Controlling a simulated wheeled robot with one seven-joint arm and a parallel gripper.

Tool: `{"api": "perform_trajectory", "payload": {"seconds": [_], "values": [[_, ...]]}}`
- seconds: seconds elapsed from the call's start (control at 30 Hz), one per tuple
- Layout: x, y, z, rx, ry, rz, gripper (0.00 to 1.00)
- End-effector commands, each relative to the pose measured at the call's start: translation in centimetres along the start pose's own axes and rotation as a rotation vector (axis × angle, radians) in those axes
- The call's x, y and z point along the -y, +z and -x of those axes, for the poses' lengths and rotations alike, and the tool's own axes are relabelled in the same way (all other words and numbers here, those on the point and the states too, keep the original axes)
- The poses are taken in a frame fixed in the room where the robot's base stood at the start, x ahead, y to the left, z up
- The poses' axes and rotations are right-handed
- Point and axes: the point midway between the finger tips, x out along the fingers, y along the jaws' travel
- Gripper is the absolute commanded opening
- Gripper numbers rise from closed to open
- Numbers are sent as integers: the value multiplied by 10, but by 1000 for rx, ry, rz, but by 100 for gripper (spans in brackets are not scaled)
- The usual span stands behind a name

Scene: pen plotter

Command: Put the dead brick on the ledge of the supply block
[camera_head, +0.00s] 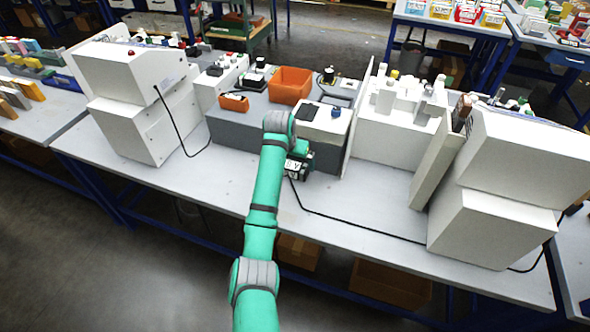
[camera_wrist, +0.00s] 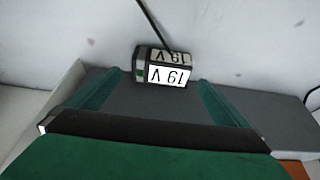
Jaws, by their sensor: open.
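A dark brick with white labels reading "19 V" (camera_wrist: 168,75) lies near the front edge of the grey supply block (camera_wrist: 245,103), and a black cable runs from it. In the head view the brick's label (camera_head: 293,167) shows beside my gripper (camera_head: 299,160), low in front of the supply block (camera_head: 232,133). In the wrist view my gripper (camera_wrist: 157,80) is open, with its teal fingers on either side of the brick and a gap at each side. I cannot tell whether the brick rests on the block. My arm hides part of the block's front.
An orange bin (camera_head: 290,85) and a small orange box (camera_head: 234,102) stand on the block. White machines stand at the left (camera_head: 148,100) and right (camera_head: 500,180). A black cable (camera_head: 345,224) crosses the table to the right. The table front (camera_head: 340,205) is otherwise clear.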

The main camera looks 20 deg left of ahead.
Motion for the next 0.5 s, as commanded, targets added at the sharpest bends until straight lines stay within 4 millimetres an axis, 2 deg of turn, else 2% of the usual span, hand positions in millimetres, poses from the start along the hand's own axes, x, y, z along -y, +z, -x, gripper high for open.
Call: {"api": "perform_trajectory", "payload": {"seconds": [0.17,0.5], "values": [[-1,0,-11,1,1,-3,100],[0,1,-53,2,2,-5,100]]}}
